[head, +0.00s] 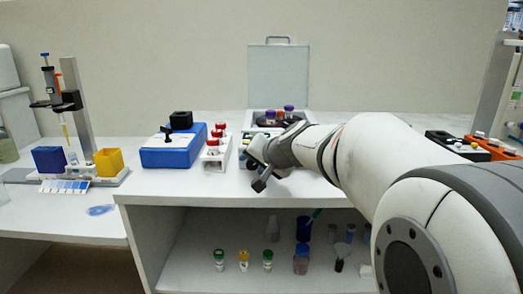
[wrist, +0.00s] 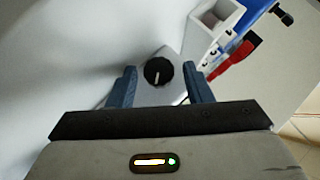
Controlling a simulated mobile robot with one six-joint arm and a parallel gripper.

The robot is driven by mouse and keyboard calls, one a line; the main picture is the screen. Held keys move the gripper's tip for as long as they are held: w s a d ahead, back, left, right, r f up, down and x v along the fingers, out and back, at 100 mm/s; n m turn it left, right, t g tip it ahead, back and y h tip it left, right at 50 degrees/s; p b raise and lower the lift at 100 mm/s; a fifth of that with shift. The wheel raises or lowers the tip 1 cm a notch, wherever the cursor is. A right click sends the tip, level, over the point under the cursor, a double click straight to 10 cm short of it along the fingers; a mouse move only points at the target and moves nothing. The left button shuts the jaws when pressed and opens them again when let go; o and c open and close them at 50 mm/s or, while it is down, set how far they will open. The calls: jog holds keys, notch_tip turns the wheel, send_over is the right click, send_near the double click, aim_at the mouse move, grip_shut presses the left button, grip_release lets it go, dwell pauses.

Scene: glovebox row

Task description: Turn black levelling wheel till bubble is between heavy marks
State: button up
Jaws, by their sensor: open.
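The black levelling wheel (wrist: 158,71) shows in the wrist view as a round black knob with a white line, on a pale grey base (wrist: 172,54). My gripper (wrist: 160,68) is open, with one blue finger on each side of the wheel in the picture and a visible gap to each. I cannot tell how far the fingertips are above it. In the head view my gripper (head: 255,176) is over the front part of the bench, and I cannot make out the wheel there. The bubble and its heavy marks cannot be made out in either view.
A white rack with red-capped tubes (head: 216,148) stands just left of my gripper, beside a blue box (head: 170,152). An open-lidded case (head: 279,85) stands behind. Several small jars (head: 243,260) are on the shelf below. The bench's front edge is close to my gripper.

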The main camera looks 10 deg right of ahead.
jog(key=shift+r+n+g+h+p, duration=0.3)
jog(key=shift+h+p, duration=0.2)
jog(key=shift+p, duration=2.45)
jog(key=n+h+p, duration=0.1)
jog(key=p, duration=0.6)
jog(key=g+h+p, duration=0.1)
jog(key=p, duration=0.6)
jog(key=shift+w+a+r+n+h, duration=0.15)
jog(key=shift+a+n+h, duration=0.2)
jog(key=shift+n+h, duration=0.05)
